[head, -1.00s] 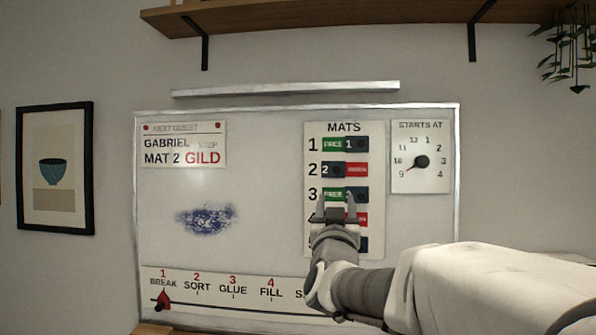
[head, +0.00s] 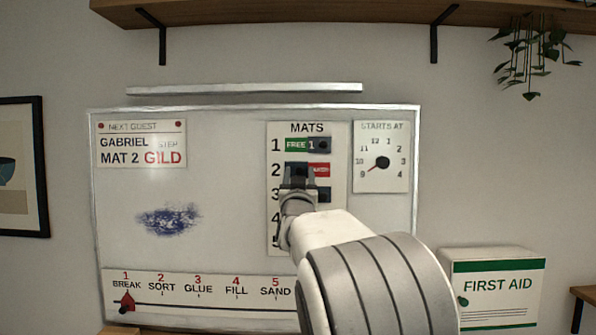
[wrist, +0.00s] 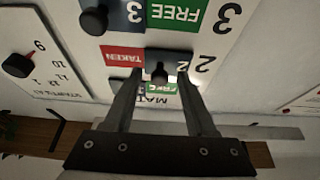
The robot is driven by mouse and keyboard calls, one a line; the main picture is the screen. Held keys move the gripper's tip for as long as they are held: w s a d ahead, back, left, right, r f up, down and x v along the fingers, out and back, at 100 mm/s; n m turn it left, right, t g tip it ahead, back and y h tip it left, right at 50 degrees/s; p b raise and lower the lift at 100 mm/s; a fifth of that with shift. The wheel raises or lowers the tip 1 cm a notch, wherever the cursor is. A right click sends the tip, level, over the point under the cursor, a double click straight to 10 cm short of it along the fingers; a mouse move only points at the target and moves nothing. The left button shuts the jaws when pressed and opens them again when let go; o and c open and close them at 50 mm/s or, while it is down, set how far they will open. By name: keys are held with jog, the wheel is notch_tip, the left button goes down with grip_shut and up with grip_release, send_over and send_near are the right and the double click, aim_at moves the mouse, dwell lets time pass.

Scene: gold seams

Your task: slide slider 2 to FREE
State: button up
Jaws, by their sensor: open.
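Slider 2 (head: 297,166) is a dark block in row 2 of the MATS panel (head: 340,230). It sits at the left end of its slot, with the red TAKEN label (head: 320,170) showing to its right. In the wrist view, turned upside down, slider 2 (wrist: 182,63) has a dark round knob (wrist: 160,73) and the TAKEN label (wrist: 123,59) beside it. My gripper (head: 299,174) is open in front of row 2. In the wrist view my gripper (wrist: 159,80) has its fingers on either side of the knob; I cannot tell whether they touch it.
Slider 1 (head: 320,145) above shows green FREE. Slider 3 (head: 323,194) is just below, partly hidden by my gripper; lower rows are mostly covered by my arm. A STARTS AT dial (head: 380,163) is right of the panel. A first aid box (head: 495,290) stands lower right.

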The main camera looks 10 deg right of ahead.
grip_shut()
dwell(0.3)
dwell(1.2)
